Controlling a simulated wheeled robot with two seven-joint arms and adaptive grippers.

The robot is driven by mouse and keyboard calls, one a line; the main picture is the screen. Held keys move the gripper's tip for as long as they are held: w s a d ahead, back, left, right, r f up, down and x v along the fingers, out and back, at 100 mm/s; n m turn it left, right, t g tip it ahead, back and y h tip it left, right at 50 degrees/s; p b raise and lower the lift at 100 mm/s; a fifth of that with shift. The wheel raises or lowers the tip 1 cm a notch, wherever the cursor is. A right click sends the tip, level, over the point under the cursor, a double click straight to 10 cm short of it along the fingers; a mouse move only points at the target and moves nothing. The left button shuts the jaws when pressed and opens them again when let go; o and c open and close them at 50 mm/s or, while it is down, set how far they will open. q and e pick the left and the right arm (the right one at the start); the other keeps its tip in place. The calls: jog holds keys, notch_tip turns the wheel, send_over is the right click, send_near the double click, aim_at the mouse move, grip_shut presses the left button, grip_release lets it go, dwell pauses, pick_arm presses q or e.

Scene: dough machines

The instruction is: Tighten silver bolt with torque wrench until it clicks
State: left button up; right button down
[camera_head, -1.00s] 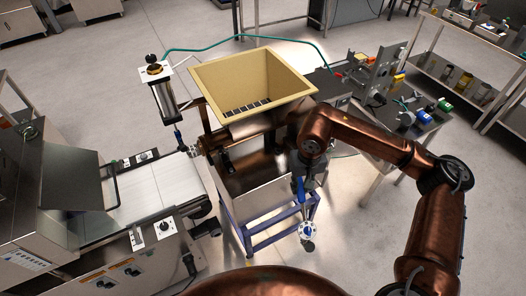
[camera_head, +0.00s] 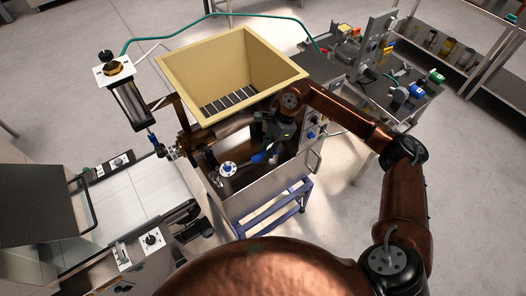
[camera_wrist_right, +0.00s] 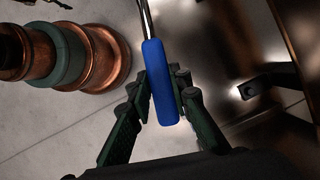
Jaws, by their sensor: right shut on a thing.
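My right gripper (camera_head: 280,138) is over the metal cabinet below the hopper. It is shut on the blue handle of the torque wrench (camera_head: 262,157). The wrench reaches to the left, and its round white and blue end (camera_head: 228,169) is near the cabinet's left side. In the right wrist view, the blue handle of the wrench (camera_wrist_right: 161,85) stands between the two dark green fingers of my right gripper (camera_wrist_right: 160,98), with a silver shaft running up out of the frame. I cannot make out the silver bolt. My left gripper is not in view.
A yellow square hopper (camera_head: 180,92) tops the dough machine, whose cabinet (camera_head: 262,190) rests on a blue frame (camera_head: 275,212). A conveyor (camera_head: 130,195) stands at the left. A tool table (camera_head: 385,90) stands at the back right. Open floor lies right of the machine.

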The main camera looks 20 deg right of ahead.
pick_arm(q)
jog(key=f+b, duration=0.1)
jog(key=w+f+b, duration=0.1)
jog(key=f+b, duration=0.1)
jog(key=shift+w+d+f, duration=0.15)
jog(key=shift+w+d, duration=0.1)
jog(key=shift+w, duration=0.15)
pick_arm(e)
notch_tip(320, 180, down, 8)
jog(key=w+m+t+y, duration=0.1)
jog(key=w+m+t, duration=0.1)
jog(key=m, duration=0.3)
jog(key=shift+w+r+m+t, duration=0.2)
jog(key=shift+w+m+t, duration=0.15)
jog(key=shift+m+t, duration=0.05)
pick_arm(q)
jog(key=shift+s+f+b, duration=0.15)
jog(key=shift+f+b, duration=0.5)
pick_arm(e)
jog(key=shift+f, duration=0.7)
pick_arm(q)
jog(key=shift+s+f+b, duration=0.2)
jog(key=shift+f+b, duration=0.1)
